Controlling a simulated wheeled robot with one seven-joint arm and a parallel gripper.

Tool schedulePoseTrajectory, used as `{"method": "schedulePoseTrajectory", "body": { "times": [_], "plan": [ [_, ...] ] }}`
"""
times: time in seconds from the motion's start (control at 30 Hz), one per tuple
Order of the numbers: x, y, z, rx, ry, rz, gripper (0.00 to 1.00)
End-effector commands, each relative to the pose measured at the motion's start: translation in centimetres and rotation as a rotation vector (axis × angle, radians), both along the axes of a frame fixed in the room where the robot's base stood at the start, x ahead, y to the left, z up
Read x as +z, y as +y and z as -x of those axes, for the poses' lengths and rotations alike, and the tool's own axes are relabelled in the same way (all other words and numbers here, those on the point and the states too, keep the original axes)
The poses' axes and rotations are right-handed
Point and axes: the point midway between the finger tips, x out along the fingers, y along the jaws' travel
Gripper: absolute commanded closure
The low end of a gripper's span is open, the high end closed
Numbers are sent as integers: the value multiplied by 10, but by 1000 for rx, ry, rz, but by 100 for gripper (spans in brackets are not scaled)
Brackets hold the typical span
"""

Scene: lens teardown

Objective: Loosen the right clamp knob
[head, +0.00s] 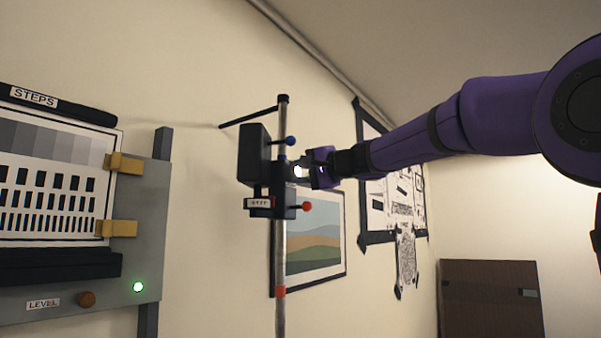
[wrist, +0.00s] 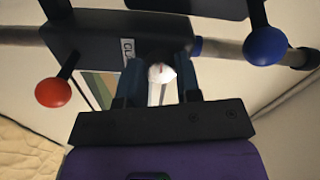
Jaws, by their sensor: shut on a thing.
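The clamp assembly (head: 254,152) is a dark block on a vertical metal pole (head: 281,255). A pale round clamp knob (head: 298,171) with a small red mark is on its right side; it also shows in the wrist view (wrist: 161,73). My gripper (head: 307,169) reaches in from the right. In the wrist view its two dark fingers (wrist: 160,82) stand on both sides of the pale knob, shut on it. A label starting "CL" (wrist: 127,53) is partly hidden by a finger.
A blue ball lever (head: 290,141) sits above my gripper and a red ball lever (head: 306,206) below it, both close. A dark rod (head: 248,117) sticks out left. A chart board (head: 150,215) is at left; a landscape picture (head: 315,240) hangs behind.

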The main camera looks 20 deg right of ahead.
Motion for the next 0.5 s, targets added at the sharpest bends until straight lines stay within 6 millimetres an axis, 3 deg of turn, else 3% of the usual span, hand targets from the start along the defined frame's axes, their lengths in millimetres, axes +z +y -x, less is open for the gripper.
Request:
{"method": "schedulePoseTrajectory", "body": {
  "times": [0.03,0.07,0.17,0.5],
  "plan": [
    [1,0,0,-1,-2,0,92],
    [1,0,0,-1,-2,0,66],
    [1,0,0,-1,-2,0,43],
    [1,-2,3,-1,-1,-1,43]
  ]
}}
